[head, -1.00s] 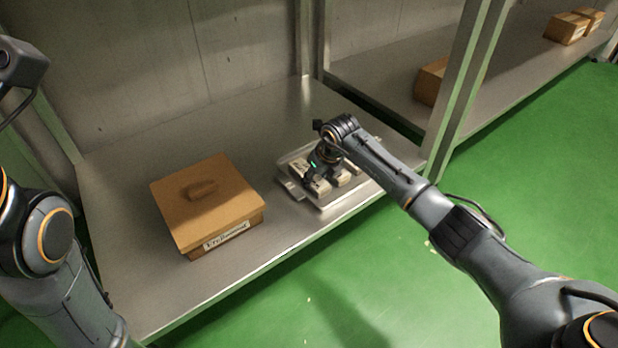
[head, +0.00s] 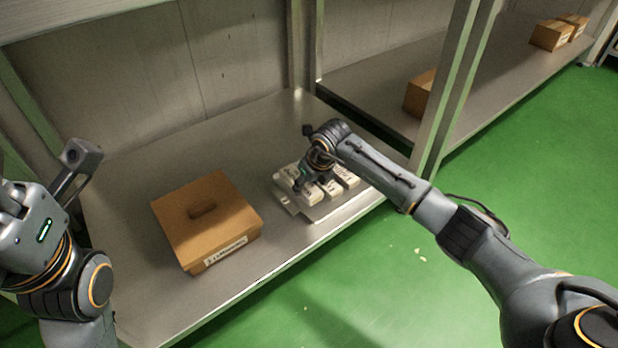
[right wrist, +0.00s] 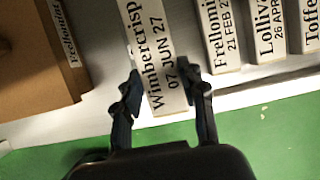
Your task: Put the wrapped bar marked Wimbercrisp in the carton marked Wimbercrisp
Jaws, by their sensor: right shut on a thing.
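The white wrapped bar marked Wimbercrisp (right wrist: 155,62), dated 07 JUN 27, lies between the fingers of my right gripper (right wrist: 160,92), which is shut on it. In the head view my right gripper (head: 303,183) is over the tray, at the left end of the row of bars. I cannot tell if the bar is clear of the tray. A brown carton (head: 190,235) with a lid-like top and a raised grip stands to the left; its label starts "Frellondi" in the right wrist view (right wrist: 62,35). No carton label reads Wimbercrisp. My left gripper (head: 50,185) is at the left edge, its opening unclear.
Bare metal shelf (head: 150,295) surrounds the carton. A shelf post (head: 455,95) stands right of the tray. More cartons (head: 550,36) sit farther off.

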